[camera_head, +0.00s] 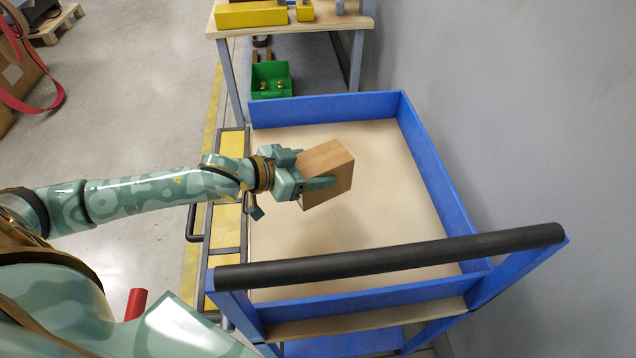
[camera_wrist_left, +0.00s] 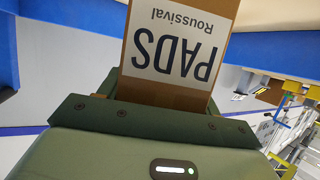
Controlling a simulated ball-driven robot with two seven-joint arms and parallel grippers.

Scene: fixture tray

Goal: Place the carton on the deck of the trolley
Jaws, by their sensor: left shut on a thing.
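The carton (camera_head: 328,170) is a brown cardboard box. In the left wrist view the carton (camera_wrist_left: 178,45) shows a white label reading "PADS Roussival". My left gripper (camera_head: 308,178) is shut on the carton, with a finger along its side. The gripper and carton are over the trolley's pale wooden deck (camera_head: 390,205), near its left side in the head view. I cannot tell whether the carton's bottom touches the deck. The trolley has blue side walls and a black push handle (camera_head: 390,256) at the near end. My right gripper is not in view.
A yellow rack with dark rails (camera_head: 228,225) stands along the trolley's left side. A grey wall (camera_head: 520,120) is at the right. A wooden-topped bench (camera_head: 285,28) and a green bin (camera_head: 271,80) are beyond the far end. The rest of the deck is clear.

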